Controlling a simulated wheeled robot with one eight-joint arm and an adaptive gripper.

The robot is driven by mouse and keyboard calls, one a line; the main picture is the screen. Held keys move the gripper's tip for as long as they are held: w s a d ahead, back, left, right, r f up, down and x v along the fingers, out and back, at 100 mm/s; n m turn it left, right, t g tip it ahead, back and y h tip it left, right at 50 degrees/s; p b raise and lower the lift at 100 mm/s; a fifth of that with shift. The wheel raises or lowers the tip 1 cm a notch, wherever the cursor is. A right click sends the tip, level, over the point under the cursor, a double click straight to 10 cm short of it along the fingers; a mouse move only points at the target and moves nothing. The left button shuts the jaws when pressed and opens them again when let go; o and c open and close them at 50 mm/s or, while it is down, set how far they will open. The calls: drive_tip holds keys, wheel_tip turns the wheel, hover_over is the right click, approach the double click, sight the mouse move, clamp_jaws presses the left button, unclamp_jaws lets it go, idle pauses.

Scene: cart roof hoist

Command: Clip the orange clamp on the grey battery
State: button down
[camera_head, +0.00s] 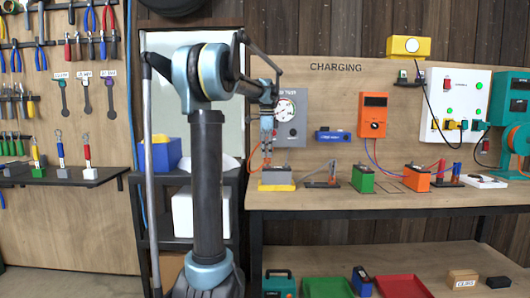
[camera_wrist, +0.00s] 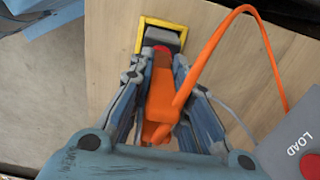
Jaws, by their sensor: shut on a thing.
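The grey battery (camera_head: 277,174) stands on a yellow tray (camera_head: 277,187) at the left end of the bench. In the wrist view the battery (camera_wrist: 162,37) is at the top, framed by the yellow tray (camera_wrist: 139,38), with a red terminal (camera_wrist: 161,49) at its near edge. My gripper (camera_wrist: 160,62) is shut on the orange clamp (camera_wrist: 160,95) and points at the battery. The clamp's front end is at the red terminal; I cannot tell whether it grips it. In the head view my gripper (camera_head: 267,150) is just above the battery; the clamp is mostly hidden there.
A small stand (camera_head: 321,178), a green battery (camera_head: 362,178) and an orange battery (camera_head: 417,178) stand to the right.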

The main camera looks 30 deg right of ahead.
drive_tip(key=shift+f, duration=0.75)
drive_tip(key=c, duration=1.4)
unclamp_jaws()
wheel_tip(320, 180, up, 12)
drive_tip(key=shift+w+f, duration=0.1)
